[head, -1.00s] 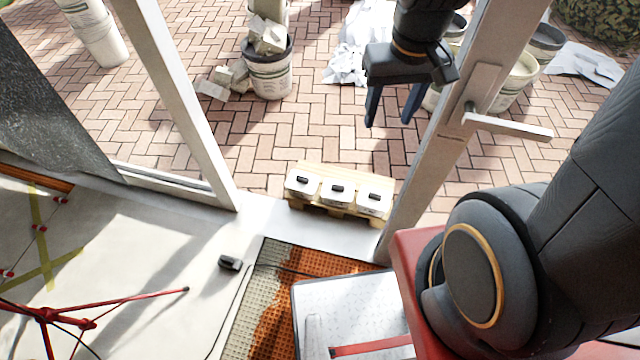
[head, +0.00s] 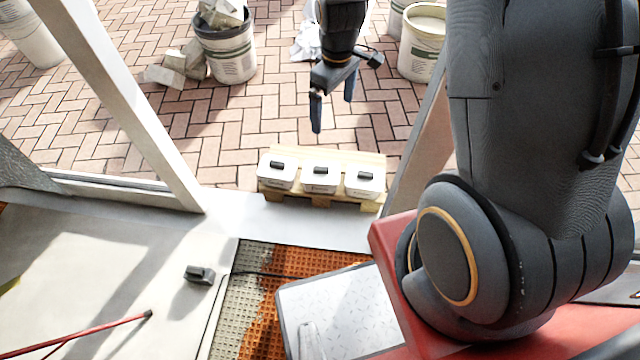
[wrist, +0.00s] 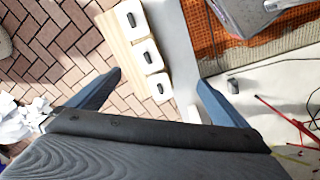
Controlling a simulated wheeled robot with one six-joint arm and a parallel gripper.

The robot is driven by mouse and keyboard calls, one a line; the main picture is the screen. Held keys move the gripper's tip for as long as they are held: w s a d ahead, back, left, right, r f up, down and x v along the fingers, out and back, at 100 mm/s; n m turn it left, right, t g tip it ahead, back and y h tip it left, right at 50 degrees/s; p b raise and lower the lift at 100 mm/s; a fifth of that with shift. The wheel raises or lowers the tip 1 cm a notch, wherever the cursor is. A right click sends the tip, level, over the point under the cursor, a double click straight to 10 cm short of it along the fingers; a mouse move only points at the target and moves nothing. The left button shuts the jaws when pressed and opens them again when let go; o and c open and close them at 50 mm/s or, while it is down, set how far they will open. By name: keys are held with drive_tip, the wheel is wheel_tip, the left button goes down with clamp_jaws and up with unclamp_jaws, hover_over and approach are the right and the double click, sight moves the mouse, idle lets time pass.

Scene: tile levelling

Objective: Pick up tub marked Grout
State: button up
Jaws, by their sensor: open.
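Three white tubs with black lid handles stand in a row on a small wooden pallet (head: 325,157): a left tub (head: 278,172), a middle tub (head: 321,177) and a right tub (head: 364,181). Their front labels are too small to read, so I cannot tell which is marked Grout. In the wrist view the tubs show as a column, with the nearest one (wrist: 160,88) between my fingers in the picture. My gripper (head: 333,115) is open and empty, above the brick paving behind the pallet and apart from the tubs.
Door frame posts stand left (head: 125,110) and right (head: 418,130) of the pallet. A small black device (head: 200,274) lies on the floor in front, beside an orange mat (head: 262,325).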

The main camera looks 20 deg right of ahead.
drive_tip(key=w+f+n+b, duration=0.1)
drive_tip(key=w+f+b, duration=0.25)
drive_tip(key=f, duration=0.55)
drive_tip(key=w+f+n+b, duration=0.25)
drive_tip(key=f+b, duration=0.25)
drive_tip(key=f, duration=0.3)
drive_tip(key=n+b, duration=0.3)
drive_tip(key=b, duration=0.7)
hover_over(321, 174)
drive_tip(key=w, duration=0.1)
drive_tip(key=shift+g, duration=0.3)
drive_tip(key=f, duration=2.1)
drive_tip(key=shift+w+d, duration=0.15)
drive_tip(key=shift+d, duration=0.1)
wheel_tip(321, 174, down, 7)
drive_tip(key=b, duration=0.3)
drive_tip(key=shift+a+f, duration=0.15)
drive_tip(key=c, duration=1.7)
